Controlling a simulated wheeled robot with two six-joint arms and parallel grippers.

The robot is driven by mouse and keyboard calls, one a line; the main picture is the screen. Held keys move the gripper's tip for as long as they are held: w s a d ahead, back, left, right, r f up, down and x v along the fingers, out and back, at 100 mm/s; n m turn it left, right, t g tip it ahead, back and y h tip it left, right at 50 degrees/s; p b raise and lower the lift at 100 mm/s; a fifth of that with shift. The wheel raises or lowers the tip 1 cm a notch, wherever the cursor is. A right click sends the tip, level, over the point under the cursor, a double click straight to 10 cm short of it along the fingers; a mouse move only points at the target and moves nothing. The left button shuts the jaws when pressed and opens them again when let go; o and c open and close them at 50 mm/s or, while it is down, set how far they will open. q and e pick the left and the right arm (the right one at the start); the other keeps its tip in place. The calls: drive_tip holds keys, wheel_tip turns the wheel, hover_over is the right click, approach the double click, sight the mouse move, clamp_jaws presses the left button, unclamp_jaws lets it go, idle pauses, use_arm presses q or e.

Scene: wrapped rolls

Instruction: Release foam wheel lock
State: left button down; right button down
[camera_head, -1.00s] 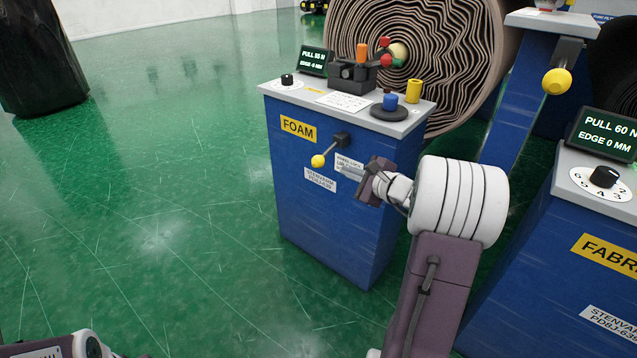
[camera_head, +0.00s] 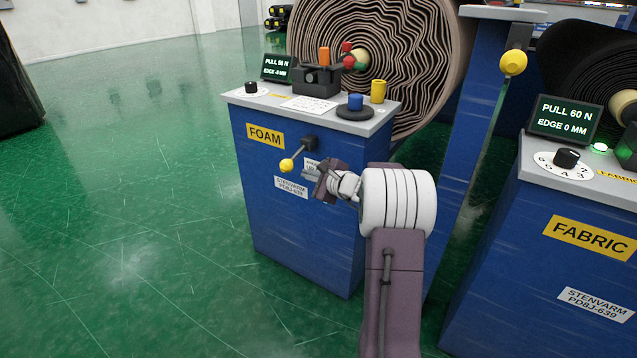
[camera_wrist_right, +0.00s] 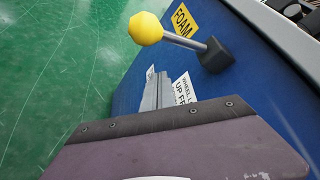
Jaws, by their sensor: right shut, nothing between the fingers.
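The foam wheel lock is a lever (camera_head: 297,155) with a yellow ball knob (camera_head: 286,165) on the front of the blue cabinet labelled FOAM (camera_head: 265,136). It slants down and left from its dark pivot. In the right wrist view the yellow knob (camera_wrist_right: 146,28) and metal rod (camera_wrist_right: 185,41) show ahead of the fingers. My right gripper (camera_head: 308,175) is shut and empty, just right of and below the knob, apart from it. Its fingers (camera_wrist_right: 158,92) partly cover the wheel lock label (camera_wrist_right: 184,88). My left gripper is not in view.
The foam cabinet's top holds a display (camera_head: 277,67), a dial (camera_head: 251,88), a blue knob (camera_head: 355,102) and a yellow cylinder (camera_head: 378,91). A large foam roll (camera_head: 420,50) stands behind. The FABRIC cabinet (camera_head: 500,240) is at right. Green floor (camera_head: 140,220) at left is clear.

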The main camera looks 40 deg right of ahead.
sight(294, 158)
drive_tip(key=a+r, duration=0.2)
drive_tip(key=a, duration=0.1)
drive_tip(key=shift+w+r+b, duration=0.15)
drive_tip(key=shift+w+b, duration=0.15)
